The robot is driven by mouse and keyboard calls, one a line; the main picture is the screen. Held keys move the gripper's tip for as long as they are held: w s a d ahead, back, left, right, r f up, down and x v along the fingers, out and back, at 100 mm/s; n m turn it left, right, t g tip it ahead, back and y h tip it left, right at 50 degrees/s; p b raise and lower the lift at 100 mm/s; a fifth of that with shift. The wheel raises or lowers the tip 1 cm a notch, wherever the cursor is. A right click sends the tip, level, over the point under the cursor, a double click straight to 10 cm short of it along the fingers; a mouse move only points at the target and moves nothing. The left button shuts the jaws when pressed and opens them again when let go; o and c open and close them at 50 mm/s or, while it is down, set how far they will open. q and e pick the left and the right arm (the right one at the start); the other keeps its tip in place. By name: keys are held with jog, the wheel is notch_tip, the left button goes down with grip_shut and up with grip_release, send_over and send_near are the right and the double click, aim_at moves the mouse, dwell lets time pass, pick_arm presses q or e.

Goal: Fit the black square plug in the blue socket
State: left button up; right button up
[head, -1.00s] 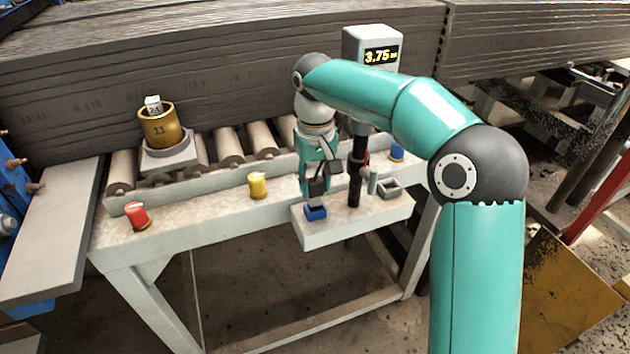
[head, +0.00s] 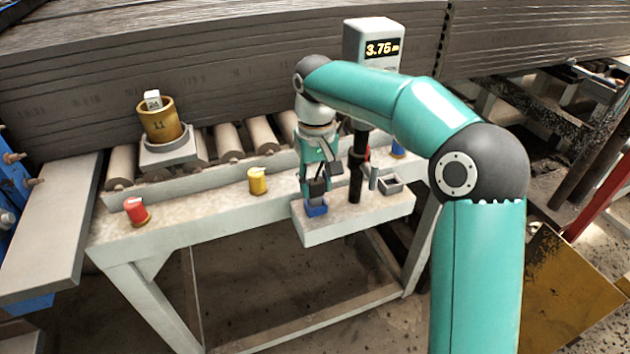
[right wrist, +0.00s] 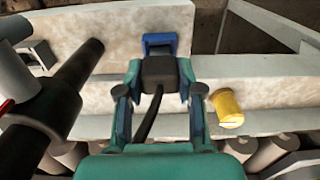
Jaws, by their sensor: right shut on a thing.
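The blue socket (head: 316,210) sits on the left end of the pale ledge at the front of the bench. My right gripper (head: 318,187) is directly above it, pointing down, shut on the black square plug (right wrist: 160,72). In the right wrist view the plug is between the two fingers, with a black cable running back from it. The blue socket (right wrist: 160,41) shows just beyond the plug, partly hidden by it. The plug's lower end is at the socket's opening; I cannot tell how far inside it is. My left gripper is not in view.
A black post (head: 356,170) stands close right of my gripper, with a grey socket (head: 390,183) beyond it. A yellow knob (head: 257,180) and a red knob (head: 136,210) are on the bench to the left. Rollers (head: 231,144) lie behind.

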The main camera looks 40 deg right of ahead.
jog(key=shift+f+b, duration=0.35)
jog(key=shift+f, duration=0.3)
jog(key=o, duration=1.2)
jog(key=shift+r, duration=0.1)
notch_tip(320, 180, up, 12)
jog(key=shift+f, duration=0.1)
jog(key=shift+a+f, duration=0.1)
